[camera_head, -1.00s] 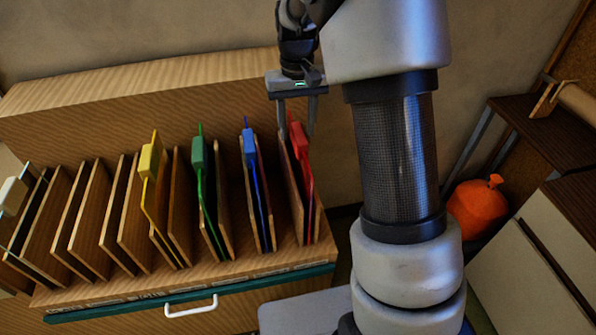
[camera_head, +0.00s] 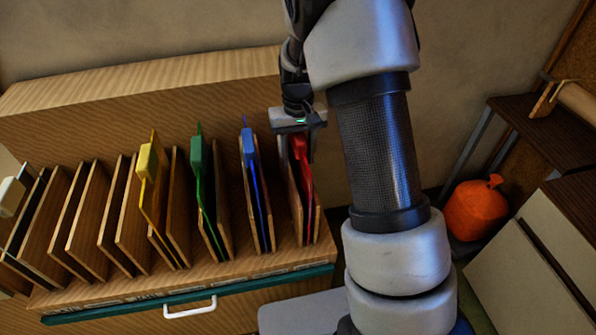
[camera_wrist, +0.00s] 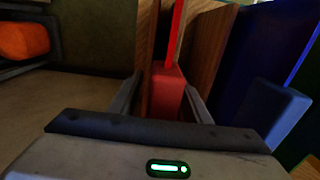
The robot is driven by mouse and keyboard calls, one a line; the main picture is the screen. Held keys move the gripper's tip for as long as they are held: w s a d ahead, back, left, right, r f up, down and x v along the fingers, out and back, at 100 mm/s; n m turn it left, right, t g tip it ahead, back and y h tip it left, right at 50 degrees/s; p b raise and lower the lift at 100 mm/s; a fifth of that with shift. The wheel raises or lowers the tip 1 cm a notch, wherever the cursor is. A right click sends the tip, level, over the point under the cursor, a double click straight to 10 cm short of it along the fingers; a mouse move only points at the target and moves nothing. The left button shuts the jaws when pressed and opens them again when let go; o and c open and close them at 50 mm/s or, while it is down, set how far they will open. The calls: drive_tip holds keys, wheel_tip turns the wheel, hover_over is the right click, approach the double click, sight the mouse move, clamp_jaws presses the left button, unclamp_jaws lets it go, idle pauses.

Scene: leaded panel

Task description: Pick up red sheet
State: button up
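The red sheet (camera_head: 306,187) stands upright in the rightmost slot of the wooden rack, with a red block-shaped tab (camera_head: 299,149) at its top. In the wrist view the red tab (camera_wrist: 168,92) lies between the two fingers of my gripper (camera_wrist: 162,88). The fingers are apart, and a wooden divider edge also shows between the left finger and the tab. I see no clear grip on the tab. In the head view my gripper (camera_head: 298,152) points down over the tab, and its fingers partly hide it.
The blue sheet (camera_head: 257,190) stands one slot to the left, and its blue tab (camera_wrist: 270,108) is near my right finger. Green (camera_head: 203,190) and yellow (camera_head: 153,200) sheets stand further left. Wooden dividers (camera_head: 130,215) are close together. An orange object (camera_head: 476,210) is at the right.

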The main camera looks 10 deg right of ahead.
clamp_jaws()
drive_tip(key=shift+w+r, duration=0.1)
drive_tip(key=shift+r, duration=0.15)
